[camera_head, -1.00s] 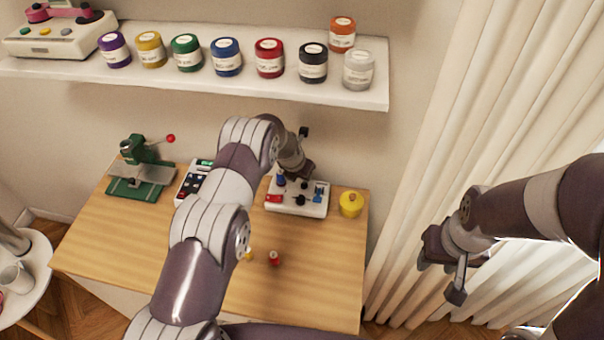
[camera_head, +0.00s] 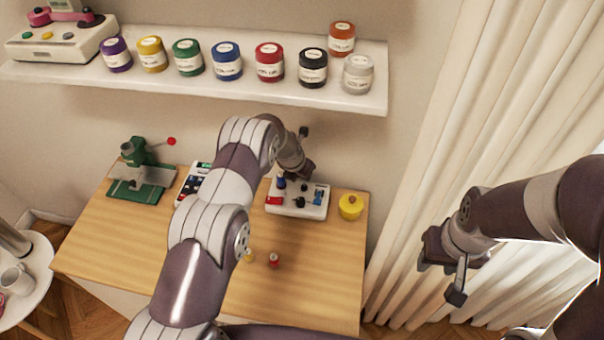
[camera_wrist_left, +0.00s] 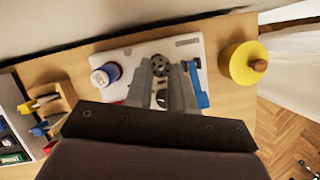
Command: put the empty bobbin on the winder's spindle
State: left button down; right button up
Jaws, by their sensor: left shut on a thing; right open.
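The winder (camera_head: 312,211) is a white box with a red part and blue and dark parts on top, at the back right of the wooden table. In the left wrist view its white top (camera_wrist_left: 188,46) carries a blue-wrapped spool (camera_wrist_left: 106,74) and a blue lever (camera_wrist_left: 199,86). My left gripper (camera_wrist_left: 161,70) is over the winder, shut on a small dark disc with holes, seemingly the bobbin (camera_wrist_left: 160,69). The fingers partly hide it, and I cannot tell whether it touches the spindle. The spindle is not clearly visible. My right gripper (camera_head: 441,277) is open and empty, right of the table.
A yellow round pot (camera_head: 350,206) stands just right of the winder. Small red (camera_head: 274,261) and yellow (camera_head: 249,256) items lie nearer. A shelf (camera_head: 200,88) with several jars hangs above.

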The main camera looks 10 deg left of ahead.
pick_arm(q)
jog(key=c, duration=1.3)
grip_release()
jog(key=shift+o, duration=0.2)
